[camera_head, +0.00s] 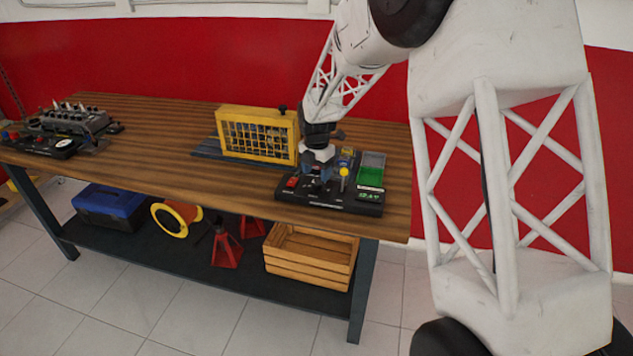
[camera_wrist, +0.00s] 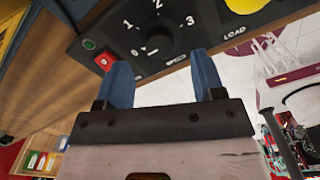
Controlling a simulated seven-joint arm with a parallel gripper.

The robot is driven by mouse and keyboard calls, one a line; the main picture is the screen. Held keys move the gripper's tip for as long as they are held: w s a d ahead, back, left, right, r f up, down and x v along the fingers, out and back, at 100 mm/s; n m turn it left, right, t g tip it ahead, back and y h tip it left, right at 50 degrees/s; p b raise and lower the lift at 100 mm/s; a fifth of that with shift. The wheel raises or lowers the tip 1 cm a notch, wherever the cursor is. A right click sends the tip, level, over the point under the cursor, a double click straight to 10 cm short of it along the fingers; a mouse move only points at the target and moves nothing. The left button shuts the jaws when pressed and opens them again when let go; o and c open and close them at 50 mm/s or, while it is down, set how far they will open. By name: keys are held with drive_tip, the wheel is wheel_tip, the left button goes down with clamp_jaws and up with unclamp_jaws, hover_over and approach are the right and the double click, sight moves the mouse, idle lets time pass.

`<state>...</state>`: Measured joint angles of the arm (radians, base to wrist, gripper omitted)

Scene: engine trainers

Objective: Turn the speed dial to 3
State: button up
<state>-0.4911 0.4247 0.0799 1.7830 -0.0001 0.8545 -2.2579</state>
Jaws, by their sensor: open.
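The black control box (camera_head: 335,203) sits near the right end of the wooden bench. In the wrist view its panel shows the speed dial (camera_wrist: 158,36), dark, ringed by the numbers 0, 1, 2 and 3. A short white mark shows close to the 0; I cannot tell for sure that it is the dial's pointer. The 3 is on the right side. My gripper (camera_wrist: 161,65) is open, its two blue fingers apart and empty, near the dial's lower side. In the head view my gripper (camera_head: 318,170) points down over the box and hides the dial.
On the panel, a green button (camera_wrist: 88,44) and a red button (camera_wrist: 105,61) lie left of the dial. A yellow knob by the LOAD label (camera_wrist: 243,5) is to the right. A yellow-framed cage (camera_head: 258,135) stands behind the box. The bench's middle is clear.

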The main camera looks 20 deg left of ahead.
sight(316, 183)
drive_tip(key=shift+f, duration=2.1)
drive_tip(key=c, duration=0.9)
